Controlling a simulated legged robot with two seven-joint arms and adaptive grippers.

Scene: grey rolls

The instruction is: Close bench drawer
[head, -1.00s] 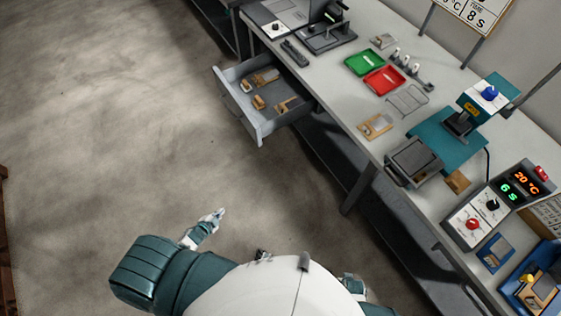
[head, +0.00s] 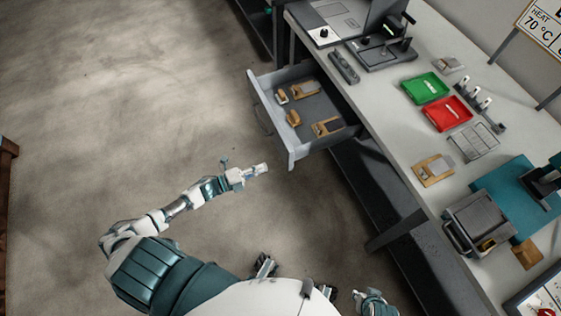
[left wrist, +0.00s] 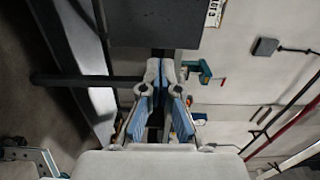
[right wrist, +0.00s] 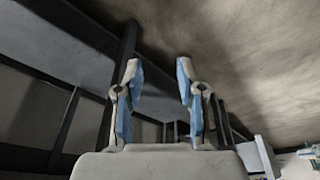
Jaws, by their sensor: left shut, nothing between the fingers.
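The grey bench drawer (head: 270,118) is pulled out from the bench (head: 390,140), its front panel facing left over the floor. It holds several small wooden and grey pieces. My left gripper (head: 262,169) is shut and empty, just below and left of the drawer's near front corner, with a visible gap between them. Its closed fingertips also show in the left wrist view (left wrist: 161,66). My right gripper shows open and empty in the right wrist view (right wrist: 158,70), below the bench, apart from the drawer. In the head view it is mostly hidden by my body.
The bench top carries a green tray (head: 425,88), a red tray (head: 448,113), a wire rack (head: 474,141), a teal mat (head: 500,188) and several devices. A dark lower shelf (head: 370,185) runs under the bench. The floor left of the drawer is clear.

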